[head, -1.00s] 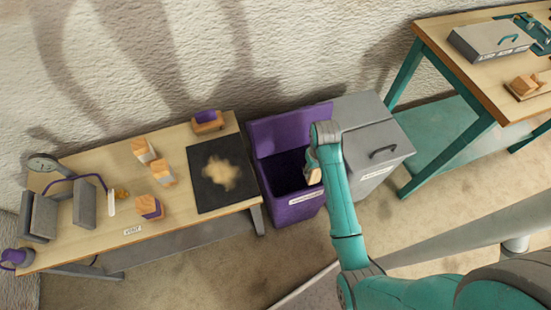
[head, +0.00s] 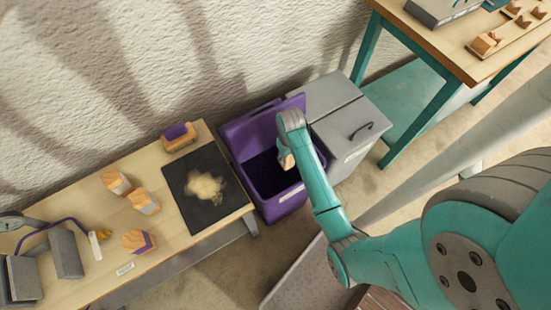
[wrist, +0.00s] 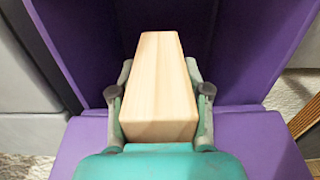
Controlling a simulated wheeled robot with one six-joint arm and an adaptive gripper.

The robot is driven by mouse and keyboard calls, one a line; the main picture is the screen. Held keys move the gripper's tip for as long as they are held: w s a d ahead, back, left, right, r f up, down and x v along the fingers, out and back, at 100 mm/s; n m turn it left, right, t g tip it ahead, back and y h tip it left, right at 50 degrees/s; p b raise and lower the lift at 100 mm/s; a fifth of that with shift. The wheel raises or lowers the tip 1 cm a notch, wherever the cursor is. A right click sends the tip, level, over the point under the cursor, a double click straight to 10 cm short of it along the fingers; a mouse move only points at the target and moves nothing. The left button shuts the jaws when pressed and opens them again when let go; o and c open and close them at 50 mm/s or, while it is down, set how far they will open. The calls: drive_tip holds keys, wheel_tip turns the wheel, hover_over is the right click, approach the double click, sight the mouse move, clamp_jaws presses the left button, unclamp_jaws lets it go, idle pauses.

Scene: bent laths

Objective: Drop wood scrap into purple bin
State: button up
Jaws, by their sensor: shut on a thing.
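My gripper (wrist: 160,100) is shut on a pale wood scrap (wrist: 160,80), a plain block held between its two fingers in the wrist view. In the head view the wood scrap (head: 286,158) hangs below the end of my arm, partly hidden by it. The purple bin (head: 283,207) stands open on the floor between the workbench and a grey bin. The scrap is over the bin's opening, near its right side. In the wrist view the purple walls (wrist: 228,50) surround the scrap. How deep the scrap sits is hard to tell.
A grey lidded bin (head: 336,96) stands right against the purple bin. The bench (head: 90,215) on the left holds several wood blocks (head: 140,241) and a black mat (head: 188,222) with sawdust. A teal-legged table (head: 465,62) stands at the upper right.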

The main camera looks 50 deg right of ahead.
drive_tip(key=shift+f, duration=0.5)
drive_tip(key=o, duration=1.3)
wheel_tip(320, 180, up, 12)
drive_tip(key=shift+r, duration=0.1)
